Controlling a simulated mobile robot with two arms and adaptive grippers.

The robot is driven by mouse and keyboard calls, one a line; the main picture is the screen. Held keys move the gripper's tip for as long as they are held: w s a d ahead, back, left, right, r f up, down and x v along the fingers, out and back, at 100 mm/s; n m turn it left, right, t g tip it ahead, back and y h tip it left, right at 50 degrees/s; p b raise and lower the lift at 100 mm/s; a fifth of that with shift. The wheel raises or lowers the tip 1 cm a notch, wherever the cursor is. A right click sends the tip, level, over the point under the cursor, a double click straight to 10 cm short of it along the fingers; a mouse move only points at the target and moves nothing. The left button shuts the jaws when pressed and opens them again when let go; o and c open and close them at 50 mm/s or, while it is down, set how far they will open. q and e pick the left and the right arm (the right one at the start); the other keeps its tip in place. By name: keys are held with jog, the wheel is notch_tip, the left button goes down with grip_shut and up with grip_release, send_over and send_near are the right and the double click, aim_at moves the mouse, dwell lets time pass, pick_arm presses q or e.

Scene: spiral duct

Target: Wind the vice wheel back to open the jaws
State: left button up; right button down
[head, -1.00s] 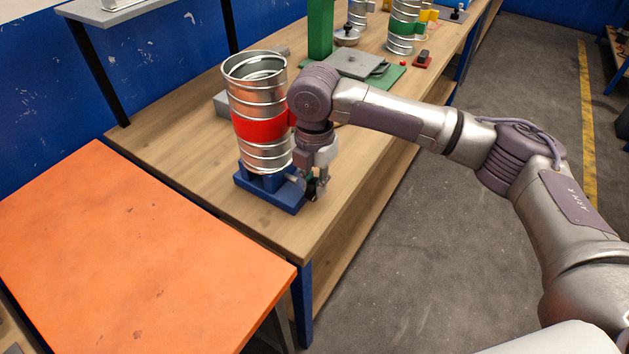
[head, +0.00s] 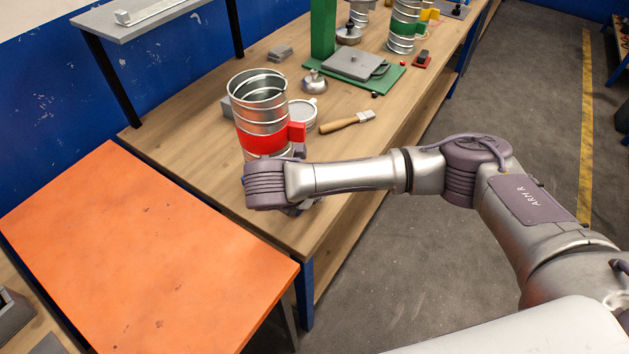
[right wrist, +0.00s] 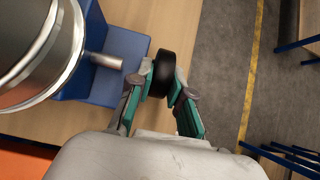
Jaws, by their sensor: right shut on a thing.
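The blue vice (right wrist: 113,75) is bolted or set on the wooden bench, with a silver screw rod coming out of its side. The black vice wheel (right wrist: 164,75) sits at the end of the rod. My right gripper (right wrist: 163,82) is shut on the wheel, one finger on each side of it. A silver spiral duct (head: 258,105) with a red band (head: 263,143) stands upright at the vice. In the head view my right arm hides the vice, the wheel and the gripper. My left gripper is not in view.
An orange table (head: 130,250) stands at the left. A grey shelf (head: 140,12) overhangs the back.

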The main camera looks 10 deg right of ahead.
jog(key=shift+s+a+f+t+h+p, duration=0.1)
jog(key=shift+t+h+p, duration=0.2)
jog(key=shift+t+h, duration=0.15)
jog(key=shift+s+a+f+t+h+p, duration=0.1)
jog(key=shift+t+h+p, duration=0.15)
jog(key=shift+t+h, duration=0.2)
jog(key=t+h+p, duration=0.2)
jog(key=p, duration=0.3)
jog(key=shift+s, duration=0.1)
jog(key=shift+f+t+h+p, duration=0.25)
jog(key=shift+t+h+p, duration=0.45)
jog(key=shift+f+t+h+p, duration=0.25)
jog(key=shift+t+h+p, duration=0.1)
jog(key=shift+t+h, duration=0.15)
jog(key=c, duration=1.1)
grip_release()
